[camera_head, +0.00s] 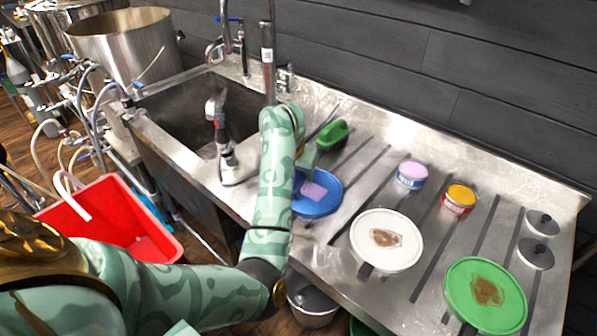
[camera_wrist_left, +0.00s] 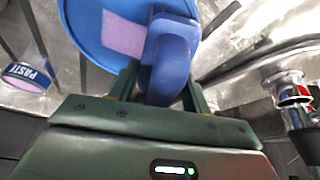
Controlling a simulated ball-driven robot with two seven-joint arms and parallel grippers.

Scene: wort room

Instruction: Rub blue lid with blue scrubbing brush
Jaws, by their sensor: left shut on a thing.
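The blue lid (camera_head: 325,206) lies flat on the ribbed steel drainboard, with a pinkish-purple patch on it. In the left wrist view the blue lid (camera_wrist_left: 82,22) fills the top, with the patch beside the brush. My left gripper (camera_head: 304,172) is over the lid's far left part and hides some of it. In the left wrist view my left gripper (camera_wrist_left: 160,88) is shut on the blue scrubbing brush (camera_wrist_left: 170,55). The brush overlaps the lid there; I cannot tell whether its bristles touch. My right gripper is not in view.
A green brush (camera_head: 333,135) lies behind the lid. A white lid (camera_head: 370,255) and a green lid (camera_head: 465,312), both brown-stained, lie to the right, with a purple-topped tub (camera_head: 411,178) and a yellow-topped tub (camera_head: 458,202) behind. The sink (camera_head: 180,118) is left, a red bin (camera_head: 150,235) below.

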